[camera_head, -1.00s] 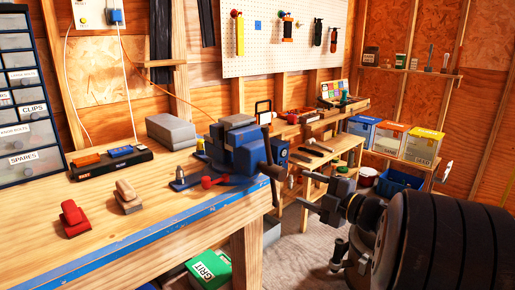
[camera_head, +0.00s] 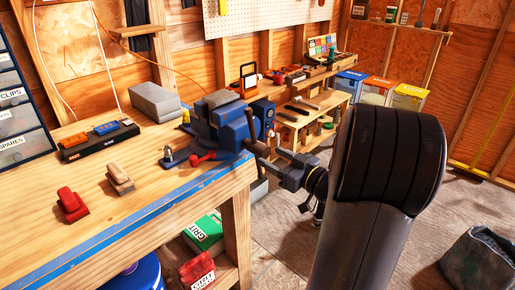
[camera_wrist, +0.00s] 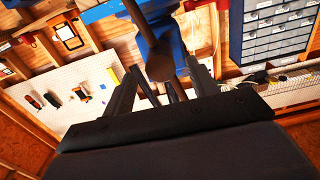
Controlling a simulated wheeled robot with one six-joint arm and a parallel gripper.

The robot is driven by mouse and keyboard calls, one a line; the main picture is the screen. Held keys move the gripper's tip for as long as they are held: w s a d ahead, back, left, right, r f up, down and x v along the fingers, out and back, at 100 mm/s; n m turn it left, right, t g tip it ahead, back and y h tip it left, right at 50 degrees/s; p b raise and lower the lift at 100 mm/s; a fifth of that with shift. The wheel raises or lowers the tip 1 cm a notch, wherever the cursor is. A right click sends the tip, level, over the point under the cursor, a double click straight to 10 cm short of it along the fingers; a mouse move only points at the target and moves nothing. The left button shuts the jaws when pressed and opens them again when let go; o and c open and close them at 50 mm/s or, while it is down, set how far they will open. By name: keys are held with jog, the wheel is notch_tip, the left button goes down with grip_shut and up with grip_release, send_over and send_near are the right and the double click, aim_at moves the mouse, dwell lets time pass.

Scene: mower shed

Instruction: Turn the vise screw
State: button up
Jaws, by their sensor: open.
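The blue vise (camera_head: 228,125) is mounted at the bench's right front corner. Its dark screw handle (camera_head: 252,130) is on the side facing my arm. My gripper (camera_head: 268,160) is open at the handle, level with the bench top. In the wrist view the open fingers of my gripper (camera_wrist: 162,85) stand on both sides of the round screw end (camera_wrist: 160,68). A thin dark handle bar (camera_wrist: 139,20) runs past the screw end between the fingers. The vise (camera_wrist: 155,18) is just beyond. I cannot tell whether either finger touches the bar.
The wooden bench (camera_head: 120,225) holds a red clamp-like block (camera_head: 71,206), a tan one (camera_head: 119,179), a grey box (camera_head: 155,102) and a red-knobbed tool (camera_head: 203,157). A dark sack (camera_head: 485,262) stands on the floor at right.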

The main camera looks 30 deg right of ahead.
aim_at(258, 150)
jog(key=x, duration=0.6)
jog(key=shift+w, duration=0.2)
jog(key=shift+c, duration=0.6)
jog(key=c, duration=0.9)
jog(key=shift+o, duration=0.2)
jog(key=shift+f+n+b, duration=0.1)
jog(key=shift+n+b, duration=0.2)
